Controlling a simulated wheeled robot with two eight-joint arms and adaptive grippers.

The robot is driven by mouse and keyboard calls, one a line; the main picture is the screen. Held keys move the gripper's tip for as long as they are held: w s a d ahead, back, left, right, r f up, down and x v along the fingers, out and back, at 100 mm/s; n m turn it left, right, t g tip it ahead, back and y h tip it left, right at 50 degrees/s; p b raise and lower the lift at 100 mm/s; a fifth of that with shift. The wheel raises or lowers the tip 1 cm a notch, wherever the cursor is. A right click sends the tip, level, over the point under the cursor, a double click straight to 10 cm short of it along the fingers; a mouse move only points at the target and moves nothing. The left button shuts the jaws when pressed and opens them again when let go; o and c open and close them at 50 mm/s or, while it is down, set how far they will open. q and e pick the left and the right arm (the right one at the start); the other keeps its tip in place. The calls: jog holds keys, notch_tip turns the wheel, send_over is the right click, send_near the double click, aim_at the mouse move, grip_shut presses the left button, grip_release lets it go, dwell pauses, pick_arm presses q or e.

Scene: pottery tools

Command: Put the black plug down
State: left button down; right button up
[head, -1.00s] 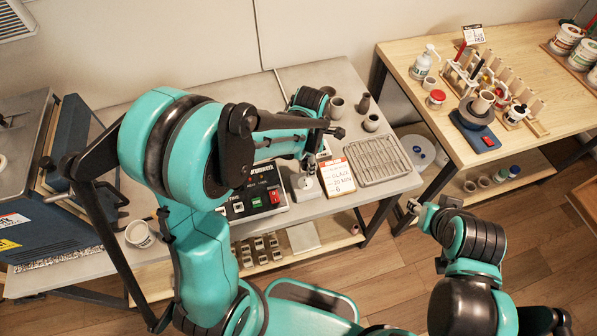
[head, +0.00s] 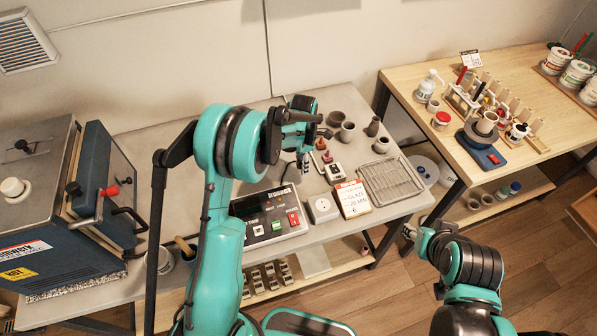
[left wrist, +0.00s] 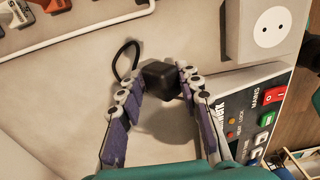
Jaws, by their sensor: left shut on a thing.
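The black plug (left wrist: 160,80) shows in the left wrist view between the fingers of my left gripper (left wrist: 158,82), with a black cable loop to its left. My left gripper is shut on it. I cannot tell whether the plug touches the grey tabletop (left wrist: 60,90). In the head view my left gripper (head: 303,168) points down behind the controller, and the plug cannot be made out there. A pale socket box (head: 322,208) stands to its front right; its two-hole face (left wrist: 268,28) shows empty in the wrist view. My right gripper (head: 409,231) is low beside the table, its fingers too small to read.
The controller (head: 268,216) with red and green switches is beside the socket box. A sign (head: 353,198), wire rack (head: 391,180) and several pots (head: 347,132) crowd the right. A kiln (head: 50,215) stands left.

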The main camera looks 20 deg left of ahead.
aim_at(299, 177)
pick_arm(q)
jog(key=shift+w+a+f, duration=0.1)
jog(key=shift+a+f, duration=0.35)
jog(key=shift+a, duration=0.2)
jog(key=shift+f+b, duration=0.35)
jog(key=shift+f, duration=1.6)
jog(key=shift+f+b, duration=0.6)
jog(key=shift+b, duration=0.1)
jog(key=c, duration=1.2)
grip_release()
jog(key=shift+o, duration=0.8)
